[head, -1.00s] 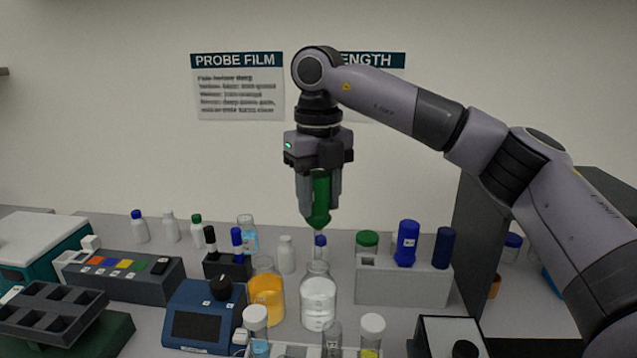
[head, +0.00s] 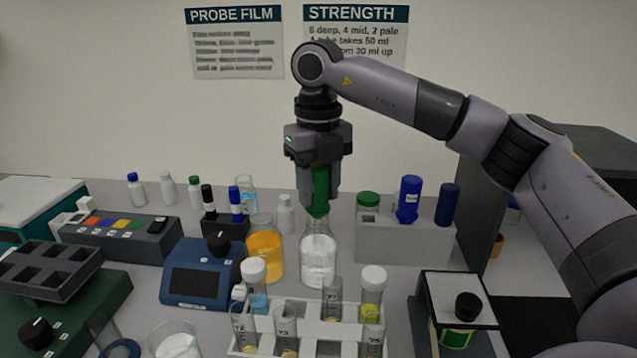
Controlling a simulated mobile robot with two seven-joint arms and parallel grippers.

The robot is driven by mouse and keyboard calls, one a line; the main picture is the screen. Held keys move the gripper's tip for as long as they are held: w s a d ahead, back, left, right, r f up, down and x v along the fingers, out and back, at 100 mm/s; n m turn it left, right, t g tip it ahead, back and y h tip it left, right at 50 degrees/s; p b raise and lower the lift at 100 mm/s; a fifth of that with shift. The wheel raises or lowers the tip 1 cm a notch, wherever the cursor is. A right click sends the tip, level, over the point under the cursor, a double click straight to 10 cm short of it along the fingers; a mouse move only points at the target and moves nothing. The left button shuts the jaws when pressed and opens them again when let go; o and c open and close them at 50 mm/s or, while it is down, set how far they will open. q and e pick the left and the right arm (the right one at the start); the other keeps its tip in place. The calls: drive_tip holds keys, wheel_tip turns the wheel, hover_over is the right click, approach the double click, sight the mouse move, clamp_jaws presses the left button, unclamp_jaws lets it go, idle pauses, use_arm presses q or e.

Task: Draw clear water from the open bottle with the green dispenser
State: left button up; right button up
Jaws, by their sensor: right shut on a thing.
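My right gripper (head: 318,190) is shut on the green dispenser (head: 320,188), which hangs upright with its lower end pointing down. The open bottle (head: 318,262) of clear liquid stands on the bench directly below. The dispenser's lower end is at or just above the bottle's mouth in the picture; I cannot tell whether it is inside. My left gripper is not in view.
A bottle of orange liquid (head: 264,250) stands close to the left. A tube rack (head: 305,330) is in front. A grey holder (head: 405,238) with blue and green-topped items is to the right. A blue device (head: 198,273) stands at left.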

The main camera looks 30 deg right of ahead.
sight(319, 203)
drive_tip(key=shift+c, duration=0.4)
drive_tip(key=shift+c, duration=1)
drive_tip(key=shift+f, duration=0.1)
drive_tip(key=shift+f, duration=0.1)
drive_tip(key=shift+f+b, duration=1.05)
drive_tip(key=shift+f, duration=0.5)
drive_tip(key=shift+s, duration=0.1)
drive_tip(key=shift+r+p, duration=0.25)
drive_tip(key=shift+p, duration=0.1)
